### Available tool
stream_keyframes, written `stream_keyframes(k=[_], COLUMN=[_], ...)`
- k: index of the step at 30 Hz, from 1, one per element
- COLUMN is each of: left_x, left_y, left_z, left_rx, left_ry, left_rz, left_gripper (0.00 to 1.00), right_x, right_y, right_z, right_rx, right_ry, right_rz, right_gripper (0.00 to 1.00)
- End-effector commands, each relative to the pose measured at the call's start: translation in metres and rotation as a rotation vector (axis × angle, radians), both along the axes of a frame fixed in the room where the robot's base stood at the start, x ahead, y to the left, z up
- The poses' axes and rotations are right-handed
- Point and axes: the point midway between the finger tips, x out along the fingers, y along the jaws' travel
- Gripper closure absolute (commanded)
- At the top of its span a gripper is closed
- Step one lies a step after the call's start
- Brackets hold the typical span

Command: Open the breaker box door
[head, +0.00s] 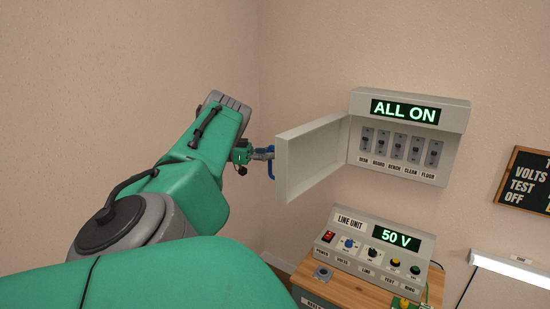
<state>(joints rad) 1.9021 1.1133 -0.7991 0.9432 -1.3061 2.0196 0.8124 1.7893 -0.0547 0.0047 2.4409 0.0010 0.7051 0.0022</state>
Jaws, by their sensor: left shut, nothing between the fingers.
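The breaker box (452,120) is on the wall at the right, with a lit "ALL ON" display above a row of several labelled switches. Its pale door (309,160) stands swung open to the left, roughly square to the box front, leaving the switches exposed. My left gripper (268,154) is at the door's free left edge, next to a blue handle (271,167). It is shut with nothing seen between the fingers; whether it touches the door or handle I cannot tell. My green left arm fills the lower left. My right gripper is not in view.
A line unit (345,241) with a "50 V" display, knobs and a red switch stands on a wooden bench (340,290) below the box. A dark sign (525,180) hangs at the right edge, above a white lamp-like fixture (508,267). The wall above is bare.

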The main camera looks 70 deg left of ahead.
Motion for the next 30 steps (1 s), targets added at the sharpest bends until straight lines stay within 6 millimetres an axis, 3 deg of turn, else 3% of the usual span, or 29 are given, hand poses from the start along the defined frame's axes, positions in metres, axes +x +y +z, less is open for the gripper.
stream_keyframes(k=[4,7,18,30], left_x=[-0.007,-0.007,-0.003,-0.058], left_y=[0.001,0.001,0.002,0.033], left_z=[-0.005,-0.005,-0.003,-0.006], left_rx=[-0.007,-0.006,-0.003,-0.005], left_ry=[0.016,0.014,0.007,0.007], left_rz=[0.005,0.004,0.003,0.006], left_gripper=[1.00,0.67,0.67,0.67], right_x=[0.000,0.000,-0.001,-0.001], right_y=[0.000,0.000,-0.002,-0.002], right_z=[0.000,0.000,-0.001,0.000], right_rx=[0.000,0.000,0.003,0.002], right_ry=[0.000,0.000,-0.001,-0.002], right_rz=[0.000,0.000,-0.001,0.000], right_gripper=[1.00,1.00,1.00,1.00])
